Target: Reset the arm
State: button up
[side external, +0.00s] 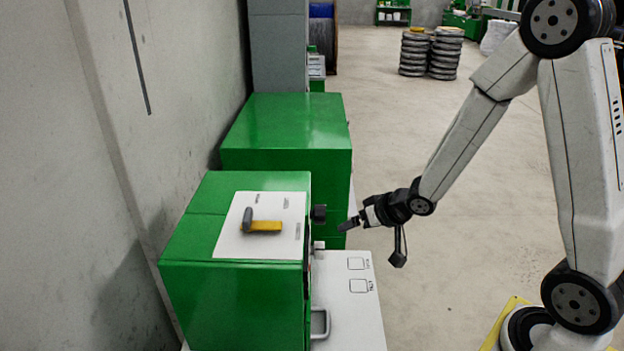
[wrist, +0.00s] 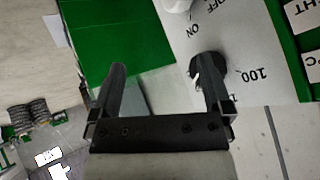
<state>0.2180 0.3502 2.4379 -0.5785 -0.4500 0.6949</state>
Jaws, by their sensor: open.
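My gripper (side external: 349,224) is in the middle of the side view, at the end of my arm, which reaches down and left from the right side. It points left, a little right of the front of a green box (side external: 235,283). In the wrist view my gripper (wrist: 164,80) has its two black fingers spread apart with nothing between them. A black knob (wrist: 203,66) shows by the right finger, partly hidden by it; I cannot tell whether they touch. The knob (side external: 319,213) also stands out from the box front in the side view.
A white front panel (wrist: 245,50) bears "ON", "OFF" and "100" markings. A white work surface (side external: 345,315) lies below my gripper. Open floor (side external: 455,190) stretches to the right.

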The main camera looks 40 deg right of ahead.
jog(key=s+a+r+n+g, duration=0.1)
jog(key=s+a+g, duration=0.1)
jog(key=s, duration=0.3)
jog(key=s+a+r+n+g+h, duration=0.1)
jog(key=s+a+n+g, duration=0.1)
jog(key=s+g, duration=0.2)
jog(key=s, duration=0.2)
jog(key=shift+s+a+r, duration=0.25)
jog(key=shift+s, duration=0.05)
